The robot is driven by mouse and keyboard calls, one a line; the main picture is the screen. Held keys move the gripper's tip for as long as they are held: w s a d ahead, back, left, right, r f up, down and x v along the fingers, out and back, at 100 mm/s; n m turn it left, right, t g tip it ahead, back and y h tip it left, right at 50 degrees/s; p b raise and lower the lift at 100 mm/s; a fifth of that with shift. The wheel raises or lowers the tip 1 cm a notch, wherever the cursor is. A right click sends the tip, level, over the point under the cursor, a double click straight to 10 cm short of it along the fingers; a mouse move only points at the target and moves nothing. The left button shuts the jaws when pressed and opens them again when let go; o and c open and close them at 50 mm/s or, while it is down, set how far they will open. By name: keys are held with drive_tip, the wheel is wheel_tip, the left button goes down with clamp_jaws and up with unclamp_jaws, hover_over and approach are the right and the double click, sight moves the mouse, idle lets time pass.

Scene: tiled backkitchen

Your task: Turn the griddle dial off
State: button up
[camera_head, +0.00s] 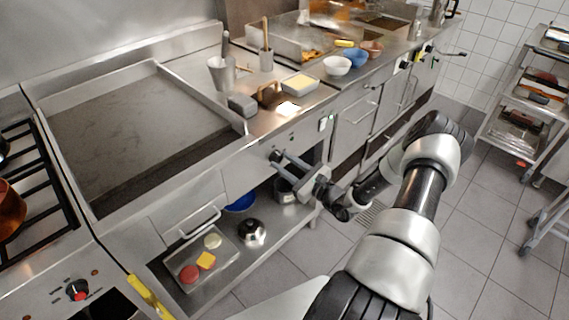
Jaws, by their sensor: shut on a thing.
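The griddle (130,125) is a wide flat grey plate with raised metal walls, left of centre. On its front panel, toward the right end, a dark round dial (274,157) shows partly. My gripper (281,161) reaches to the panel from the right, with its fingers around the dial and shut on it. The fingers cover much of the dial, and its marking cannot be read. My arm comes in from the lower right.
A stove with a red-marked knob (77,290) stands at lower left. A tray (215,262) of food pieces and a kettle (252,232) sit on the shelf below. Bowls (337,66) and utensils stand on the counter. A wire rack (530,100) is at right; floor between is clear.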

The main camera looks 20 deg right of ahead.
drive_tip(key=o, duration=1)
drive_tip(key=shift+o, duration=0.2)
drive_tip(key=v, duration=1.7)
drive_tip(key=shift+s+p, duration=0.2)
drive_tip(key=shift+p, duration=0.1)
drive_tip(key=shift+d+r, duration=0.1)
